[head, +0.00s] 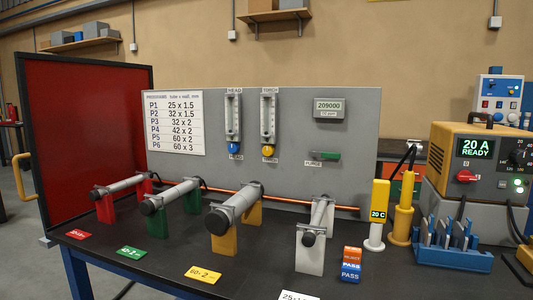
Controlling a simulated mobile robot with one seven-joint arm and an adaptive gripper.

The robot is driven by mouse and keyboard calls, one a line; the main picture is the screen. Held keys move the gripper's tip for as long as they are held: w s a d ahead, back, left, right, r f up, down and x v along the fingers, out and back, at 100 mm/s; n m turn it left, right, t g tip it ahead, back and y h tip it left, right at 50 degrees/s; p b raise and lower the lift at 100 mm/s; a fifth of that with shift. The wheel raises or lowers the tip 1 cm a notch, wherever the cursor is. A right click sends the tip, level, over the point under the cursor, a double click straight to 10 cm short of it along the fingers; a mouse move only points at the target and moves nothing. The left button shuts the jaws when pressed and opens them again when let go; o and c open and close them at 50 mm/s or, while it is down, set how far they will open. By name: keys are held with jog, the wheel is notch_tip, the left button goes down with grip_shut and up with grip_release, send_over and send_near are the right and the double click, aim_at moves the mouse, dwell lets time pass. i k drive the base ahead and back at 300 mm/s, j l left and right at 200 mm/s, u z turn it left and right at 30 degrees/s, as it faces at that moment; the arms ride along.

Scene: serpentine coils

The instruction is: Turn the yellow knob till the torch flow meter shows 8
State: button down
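The yellow knob (268,151) sits at the foot of the torch flow meter (268,116) on the grey back panel (300,180). The meter is a clear upright tube with a scale, under a small label that seems to read TORCH. Its scale and float are too small to read. To its left is a like meter (233,117) labelled HEAD, with a blue knob (233,148). My gripper is not in view.
Several tubes on coloured stands, such as the yellow stand (224,242), stand on the dark bench before the panel. A green-handled valve (326,156) and a display (329,108) are right of the meters. A red screen (90,130) stands left, a yellow power unit (480,155) right.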

aim_at(269, 150)
jog(key=i+l, duration=1.05)
jog(key=i+j+u, duration=0.05)
jog(key=i, duration=0.05)
